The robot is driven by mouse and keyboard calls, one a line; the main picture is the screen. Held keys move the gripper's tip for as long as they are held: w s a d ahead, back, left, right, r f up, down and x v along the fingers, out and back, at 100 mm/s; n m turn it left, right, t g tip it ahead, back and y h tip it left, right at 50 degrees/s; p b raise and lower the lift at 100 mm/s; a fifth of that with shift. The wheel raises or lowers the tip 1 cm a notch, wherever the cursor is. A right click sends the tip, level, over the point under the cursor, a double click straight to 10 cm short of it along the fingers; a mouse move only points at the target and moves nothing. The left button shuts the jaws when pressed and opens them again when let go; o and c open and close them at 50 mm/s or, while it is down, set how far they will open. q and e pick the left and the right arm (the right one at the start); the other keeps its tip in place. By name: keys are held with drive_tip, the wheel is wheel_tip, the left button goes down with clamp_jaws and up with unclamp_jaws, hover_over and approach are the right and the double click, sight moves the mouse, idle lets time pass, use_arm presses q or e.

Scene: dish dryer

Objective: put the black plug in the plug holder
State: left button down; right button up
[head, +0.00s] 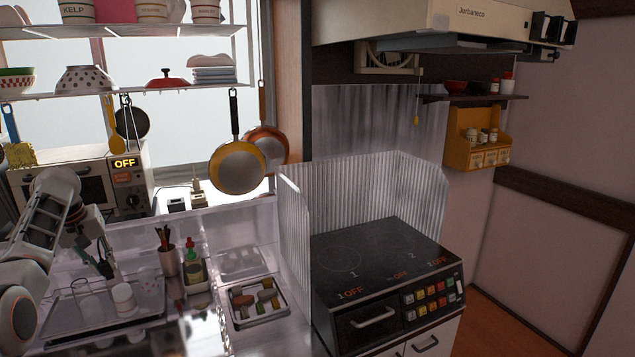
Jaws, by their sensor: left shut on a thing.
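My left gripper (101,262) comes in from the left in the head view and hangs above the dish tray. It is shut on a small dark thing that is hard to make out against the dark fingers; it looks like the black plug. Two small white units with dark faces stand on the ledge below the window, one on the left (177,205) and one on the right (200,200). One of them may be the plug holder; I cannot tell which. The gripper is apart from both, to their left and lower in the picture. My right gripper is not in view.
A dish tray (62,326) with white cups (124,298) lies under the gripper. A utensil cup (170,262) and a green-capped bottle (190,250) stand to its right. The microwave (128,190) is behind. Pans (238,167) hang over the counter. The stove (375,262) is further right.

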use_arm(q)
drive_tip(key=s+a+f, duration=0.4)
drive_tip(key=s+a, duration=0.4)
drive_tip(key=s, duration=0.1)
drive_tip(key=s+a+f, duration=0.4)
drive_tip(key=s+a, duration=0.4)
drive_tip(key=a, duration=0.1)
drive_tip(key=w+d+f+n, duration=0.1)
drive_tip(key=w+d+f, duration=0.15)
drive_tip(key=d, duration=0.85)
drive_tip(key=w+d+f+n, duration=0.1)
drive_tip(key=d+f+n, duration=0.15)
drive_tip(key=d, duration=0.75)
drive_tip(key=d+r+m, duration=0.2)
drive_tip(key=d+r, duration=1)
drive_tip(key=d, duration=0.6)
drive_tip(key=s+d+r+m+h, duration=0.1)
drive_tip(key=s+d+r+m, duration=0.4)
drive_tip(key=s+d, duration=0.15)
drive_tip(key=s+d+m, duration=0.3)
drive_tip(key=s, duration=0.4)
wheel_tip(320, 180, down, 6)
drive_tip(key=shift+s+f+h, duration=0.25)
drive_tip(key=shift+h, duration=0.15)
